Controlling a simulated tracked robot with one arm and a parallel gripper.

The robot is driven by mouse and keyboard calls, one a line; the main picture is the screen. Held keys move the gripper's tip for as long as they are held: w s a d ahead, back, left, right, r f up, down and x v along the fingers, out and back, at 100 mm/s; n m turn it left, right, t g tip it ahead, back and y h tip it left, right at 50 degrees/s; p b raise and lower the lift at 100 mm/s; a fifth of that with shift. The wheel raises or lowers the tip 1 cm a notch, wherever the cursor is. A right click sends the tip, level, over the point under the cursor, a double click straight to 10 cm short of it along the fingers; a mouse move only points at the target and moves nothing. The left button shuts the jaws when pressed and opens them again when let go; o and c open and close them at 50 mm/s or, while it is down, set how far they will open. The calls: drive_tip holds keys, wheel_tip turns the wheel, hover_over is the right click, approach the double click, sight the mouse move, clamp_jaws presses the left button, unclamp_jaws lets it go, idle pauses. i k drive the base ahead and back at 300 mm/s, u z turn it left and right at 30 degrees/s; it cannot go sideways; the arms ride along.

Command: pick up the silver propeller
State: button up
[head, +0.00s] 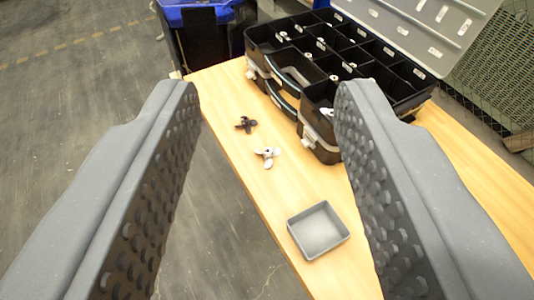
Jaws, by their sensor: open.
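The silver propeller (267,157) lies on the wooden table top, near the table's left edge. A black propeller (245,124) lies just beyond it, a little to the left, apart from it. My gripper (255,105) is open, with its two grey, studded fingers wide apart on either side of the view. Both propellers show in the gap between the fingers, farther off than the fingers. Nothing is held between the fingers. The silver propeller is in full view.
A grey square tray (291,236) stands on the table (238,160), nearer than the silver propeller. An open black compartment case (262,66) with small parts stands at the back right. A blue-lidded bin (200,40) is behind. Bare floor lies to the left.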

sight(268, 152)
drive_tip(key=u, duration=0.5)
drive_tip(key=i, duration=0.1)
drive_tip(key=z, duration=3)
drive_tip(key=k, duration=0.85)
drive_tip(key=u, duration=1.1)
drive_tip(key=i, duration=1)
drive_tip(key=u, duration=0.15)
